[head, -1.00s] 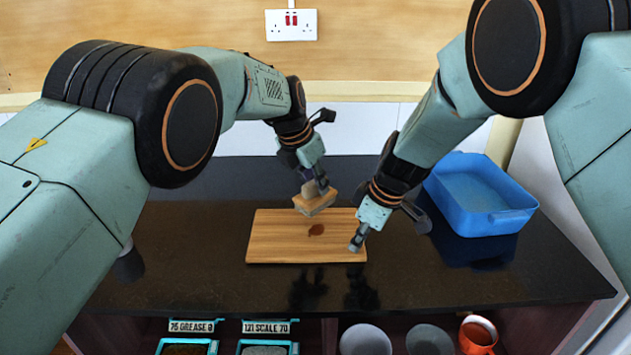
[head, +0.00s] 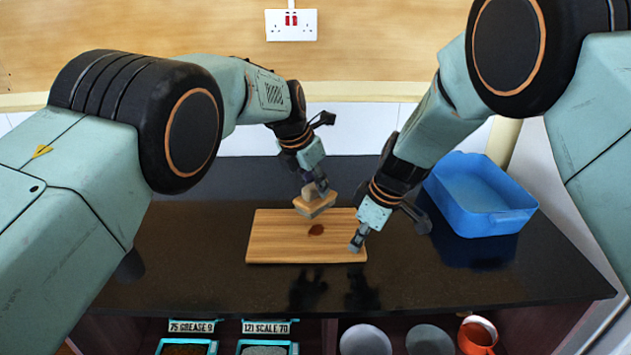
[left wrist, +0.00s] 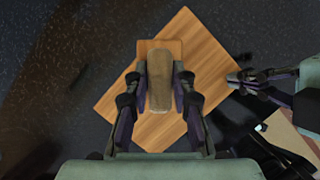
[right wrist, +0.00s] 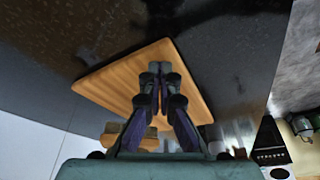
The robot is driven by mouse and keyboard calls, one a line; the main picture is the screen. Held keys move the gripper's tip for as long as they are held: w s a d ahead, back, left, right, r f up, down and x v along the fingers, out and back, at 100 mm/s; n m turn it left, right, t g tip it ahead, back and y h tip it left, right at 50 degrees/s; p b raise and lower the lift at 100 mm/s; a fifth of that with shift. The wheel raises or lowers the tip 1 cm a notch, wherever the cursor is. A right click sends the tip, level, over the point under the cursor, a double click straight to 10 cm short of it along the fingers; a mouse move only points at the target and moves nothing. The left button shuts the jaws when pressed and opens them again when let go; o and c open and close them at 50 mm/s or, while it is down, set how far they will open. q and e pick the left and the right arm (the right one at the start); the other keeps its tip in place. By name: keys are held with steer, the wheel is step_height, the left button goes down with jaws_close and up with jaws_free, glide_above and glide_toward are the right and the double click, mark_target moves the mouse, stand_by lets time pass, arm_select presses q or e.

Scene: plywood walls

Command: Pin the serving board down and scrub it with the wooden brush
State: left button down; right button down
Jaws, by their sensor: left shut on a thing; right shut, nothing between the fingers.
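The wooden serving board (head: 280,240) lies flat on the dark counter, with a reddish-brown stain (head: 316,230) right of its middle. It also shows in the left wrist view (left wrist: 205,55) and the right wrist view (right wrist: 110,82). My left gripper (head: 318,190) is shut on the handle of the wooden brush (head: 314,206), over the board's back edge. The brush handle fills the space between the fingers in the left wrist view (left wrist: 160,80). My right gripper (head: 356,246) is shut and empty, fingertips at the board's right end; whether they touch it is unclear.
A blue tub (head: 480,195) stands at the counter's back right. Below the front edge are two labelled trays (head: 186,346), plates (head: 365,340) and an orange mug (head: 477,337). The counter left of the board is clear.

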mark_target(315, 206)
arm_select(q)
steer(key=shift+f, duration=1.75)
steer(key=shift+s+a+r, duration=0.1)
steer(key=shift+s+r, duration=0.05)
steer(key=shift+s, duration=1.8)
steer(key=shift+w+f, duration=0.25)
steer(key=shift+w, duration=0.7)
steer(key=shift+w+f, duration=0.2)
steer(key=shift+w, duration=0.7)
steer(key=shift+r, duration=2.6)
steer(key=a, duration=1)
